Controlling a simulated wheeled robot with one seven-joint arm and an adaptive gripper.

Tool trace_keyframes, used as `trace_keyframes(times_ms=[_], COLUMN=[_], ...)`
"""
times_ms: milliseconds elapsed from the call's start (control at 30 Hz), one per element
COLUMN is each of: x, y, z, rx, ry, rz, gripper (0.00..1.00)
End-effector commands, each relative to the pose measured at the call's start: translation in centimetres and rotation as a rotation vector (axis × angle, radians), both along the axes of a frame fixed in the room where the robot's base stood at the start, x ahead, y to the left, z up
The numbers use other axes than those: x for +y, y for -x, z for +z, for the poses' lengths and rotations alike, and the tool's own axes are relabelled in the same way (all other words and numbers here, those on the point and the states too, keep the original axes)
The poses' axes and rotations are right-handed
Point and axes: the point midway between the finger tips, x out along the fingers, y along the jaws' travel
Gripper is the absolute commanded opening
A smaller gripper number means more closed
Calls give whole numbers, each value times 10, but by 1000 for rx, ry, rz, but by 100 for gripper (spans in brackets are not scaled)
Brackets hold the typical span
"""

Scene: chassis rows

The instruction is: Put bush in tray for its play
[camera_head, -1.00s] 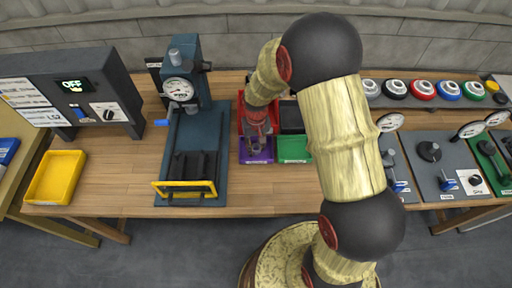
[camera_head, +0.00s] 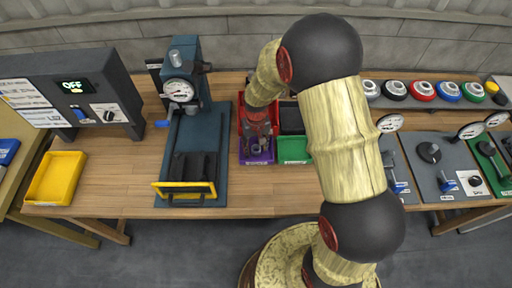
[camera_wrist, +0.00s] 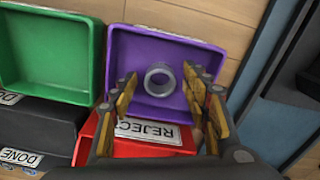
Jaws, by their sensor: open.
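The bush is a grey metal ring (camera_wrist: 160,80), seen in the wrist view inside the outline of the purple tray (camera_wrist: 205,62). The tray also shows in the head view (camera_head: 256,159), at the near side of a block of small trays. My gripper (camera_wrist: 164,86) is open above the purple tray, with one finger on each side of the bush. Gaps show between the bush and both fingers. Whether the bush rests on the tray floor is hard to tell. In the head view my gripper (camera_head: 257,143) partly hides the tray and bush.
A red tray (camera_wrist: 120,148) labelled REJECT and a green tray (camera_wrist: 60,95) adjoin the purple one, with a black tray (camera_head: 291,117) behind the green. A blue press (camera_head: 205,140) stands to the left, beyond some bare table. A yellow bin (camera_head: 56,178) is farther left.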

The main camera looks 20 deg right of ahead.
Motion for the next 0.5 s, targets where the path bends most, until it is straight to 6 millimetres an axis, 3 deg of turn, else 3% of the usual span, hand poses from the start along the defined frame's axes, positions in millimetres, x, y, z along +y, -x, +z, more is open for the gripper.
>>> trace_keyframes(times_ms=[500], x=[0], y=[-1], z=[95], rx=[-4], ry=[0], rz=[0], gripper=[47])
